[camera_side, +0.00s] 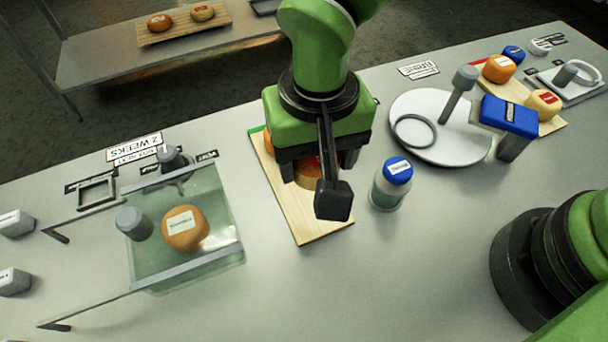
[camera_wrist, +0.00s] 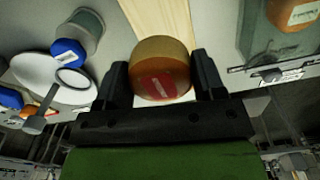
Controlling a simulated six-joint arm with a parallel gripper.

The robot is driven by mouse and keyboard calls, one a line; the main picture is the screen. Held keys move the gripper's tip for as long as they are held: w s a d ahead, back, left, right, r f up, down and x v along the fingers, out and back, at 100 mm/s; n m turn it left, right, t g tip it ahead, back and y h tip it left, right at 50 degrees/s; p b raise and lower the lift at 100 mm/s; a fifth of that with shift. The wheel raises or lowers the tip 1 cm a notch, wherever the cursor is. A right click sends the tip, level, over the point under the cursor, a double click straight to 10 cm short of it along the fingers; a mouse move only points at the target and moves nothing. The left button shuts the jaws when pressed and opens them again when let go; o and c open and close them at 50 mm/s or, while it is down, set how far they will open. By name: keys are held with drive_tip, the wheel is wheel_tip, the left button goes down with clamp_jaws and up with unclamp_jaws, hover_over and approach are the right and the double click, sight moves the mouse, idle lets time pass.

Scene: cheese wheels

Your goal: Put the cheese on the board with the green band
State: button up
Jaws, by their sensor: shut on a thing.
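My gripper (camera_side: 318,168) is over the wooden board with the green band (camera_side: 310,231); the green shows at the board's far left corner. It is shut on an orange-tan cheese wheel with a red label (camera_side: 305,179). In the wrist view, this cheese (camera_wrist: 162,72) sits between the two fingers, and bare board (camera_wrist: 167,17) shows beyond it. I cannot tell whether the cheese touches the board or hangs just above it. Another orange cheese (camera_side: 267,141) shows partly behind my gripper on the board's far end.
A clear tank (camera_side: 215,260) with an orange cheese (camera_side: 185,228) stands left. A blue-capped bottle (camera_side: 390,185) stands close right of the board, before a white disc (camera_side: 440,145). Another board with cheeses (camera_side: 549,126) is far right.

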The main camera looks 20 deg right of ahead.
wheel_tip(320, 180, down, 8)
drive_tip(key=shift+f, duration=0.15)
drive_tip(key=shift+f, duration=0.1)
drive_tip(key=o, duration=1)
drive_tip(key=shift+o, duration=0.2)
wheel_tip(320, 180, up, 12)
drive_tip(key=shift+r, duration=0.15)
drive_tip(key=shift+d, duration=0.1)
